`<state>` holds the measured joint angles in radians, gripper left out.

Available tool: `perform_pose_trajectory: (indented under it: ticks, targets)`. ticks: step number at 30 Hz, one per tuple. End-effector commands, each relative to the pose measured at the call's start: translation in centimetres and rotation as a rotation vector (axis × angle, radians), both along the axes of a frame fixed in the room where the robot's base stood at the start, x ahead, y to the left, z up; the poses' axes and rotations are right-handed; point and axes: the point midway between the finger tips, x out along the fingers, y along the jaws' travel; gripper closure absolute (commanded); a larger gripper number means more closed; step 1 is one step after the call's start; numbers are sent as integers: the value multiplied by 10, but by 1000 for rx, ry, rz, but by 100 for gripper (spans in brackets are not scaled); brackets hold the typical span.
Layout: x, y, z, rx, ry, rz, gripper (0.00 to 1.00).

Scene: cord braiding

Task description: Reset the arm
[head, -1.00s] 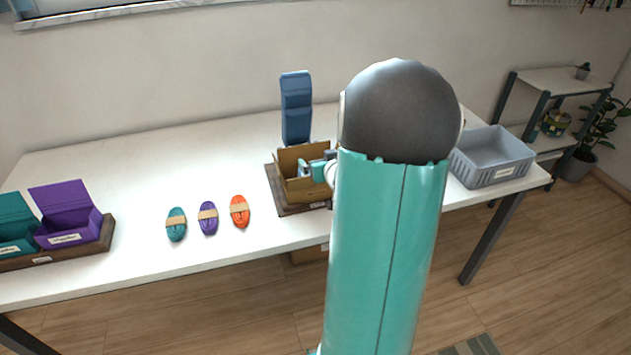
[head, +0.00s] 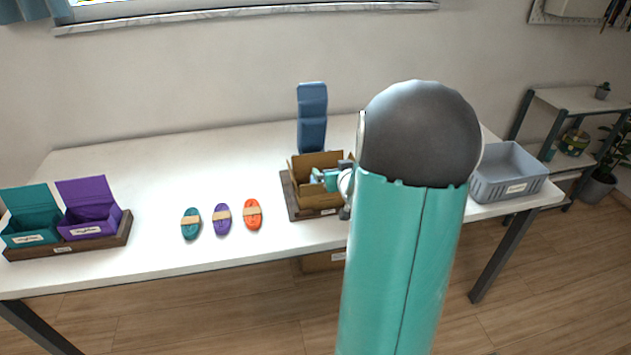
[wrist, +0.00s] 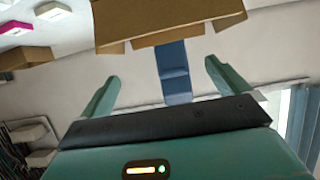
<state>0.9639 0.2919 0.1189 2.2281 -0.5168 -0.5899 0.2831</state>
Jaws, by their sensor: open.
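My gripper shows in the wrist view (wrist: 160,82) with its two teal fingers spread apart and nothing between them. In the head view my gripper (head: 325,178) is at the open brown box (head: 318,161), partly hidden by my own arm; I cannot tell whether it touches the box. My teal arm stands upright at right of centre, topped by a dark round joint. Three wrapped cord bundles lie in a row on the table: teal (head: 191,224), purple (head: 222,219) and orange (head: 252,214).
The white table (head: 170,180) is clear around the bundles. A teal box (head: 30,230) and a purple box (head: 90,222) stand open on a wooden base at left. A blue upright stand (head: 312,118) is behind the brown box. A grey bin (head: 509,175) sits at right.

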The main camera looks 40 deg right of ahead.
Motion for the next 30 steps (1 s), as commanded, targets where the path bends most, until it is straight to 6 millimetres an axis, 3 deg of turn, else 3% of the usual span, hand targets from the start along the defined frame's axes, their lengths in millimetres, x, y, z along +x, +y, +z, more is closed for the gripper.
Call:
perform_pose_trajectory:
  ticks: [8,13,17,22,26,30]
  targets:
    - [2,1,0,0,1,1,0]
    - [10,23,16,-10,43,16,0]
    - [17,70,43,-17,125,40,0]
    - [11,145,75,-4,241,83,0]
    - [-7,204,94,19,323,132,0]
    - [-37,266,109,58,410,203,0]
